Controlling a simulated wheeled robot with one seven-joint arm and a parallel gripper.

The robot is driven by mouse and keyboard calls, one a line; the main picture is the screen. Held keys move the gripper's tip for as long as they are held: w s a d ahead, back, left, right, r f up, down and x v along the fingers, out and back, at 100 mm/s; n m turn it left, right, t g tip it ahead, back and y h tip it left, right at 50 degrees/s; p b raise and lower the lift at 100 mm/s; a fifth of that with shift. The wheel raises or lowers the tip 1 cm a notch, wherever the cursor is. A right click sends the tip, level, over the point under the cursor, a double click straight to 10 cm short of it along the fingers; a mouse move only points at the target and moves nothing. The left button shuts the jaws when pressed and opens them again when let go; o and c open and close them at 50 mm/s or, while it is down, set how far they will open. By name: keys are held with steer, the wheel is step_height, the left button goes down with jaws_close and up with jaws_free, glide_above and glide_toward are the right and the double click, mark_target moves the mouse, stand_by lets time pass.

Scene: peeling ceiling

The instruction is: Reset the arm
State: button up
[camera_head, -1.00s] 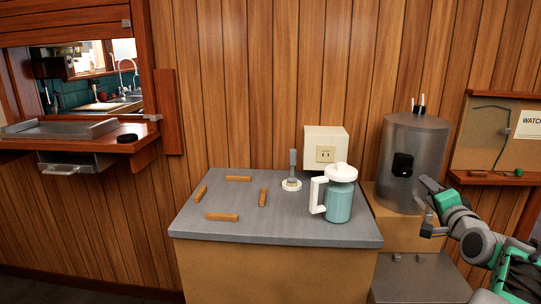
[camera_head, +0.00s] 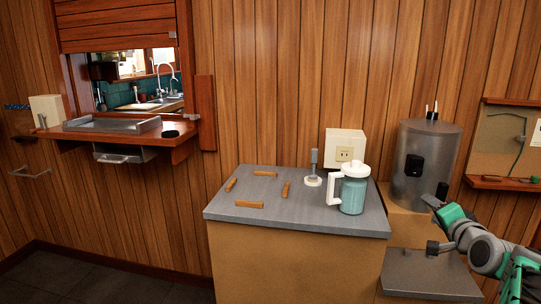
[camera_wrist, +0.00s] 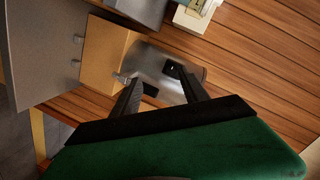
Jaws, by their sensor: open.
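My gripper (camera_head: 436,224) is at the right of the head view, in front of the metal cylinder and the low box beside the counter. Its jaws are open and empty. In the wrist view my gripper (camera_wrist: 152,83) shows two dark fingers spread apart, with the metal cylinder (camera_wrist: 165,62) beyond them. My green and grey arm reaches in from the lower right of the head view.
A grey-topped counter (camera_head: 290,215) holds several wooden sticks, a teal jug with a white lid (camera_head: 352,190) and a small grey-handled tool (camera_head: 313,170). The metal cylinder (camera_head: 440,150) stands right of it. A serving hatch shelf (camera_head: 115,127) is at left. Floor at lower left is clear.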

steer(key=s+a+f+n+g+y+p, duration=0.2)
steer(key=a+n+g+p, duration=0.15)
steer(key=a, duration=0.85)
steer(key=s+a+f+n+g+y+p, duration=0.1)
steer(key=s+a+n+g+y+p, duration=0.3)
steer(key=a, duration=0.9)
steer(key=s+a+f+n+g+h+p, duration=0.1)
steer(key=s+a+n+g+p, duration=0.1)
steer(key=s, duration=0.5)
steer(key=s+a+f+n+g+h+p, duration=0.1)
steer(key=s+a+f+n+g+p, duration=0.1)
steer(key=s+a, duration=0.5)
steer(key=shift+s+f+n+g+p, duration=0.35)
steer(key=shift+s+n+p, duration=0.15)
steer(key=shift+n, duration=0.65)
steer(key=shift+r, duration=0.1)
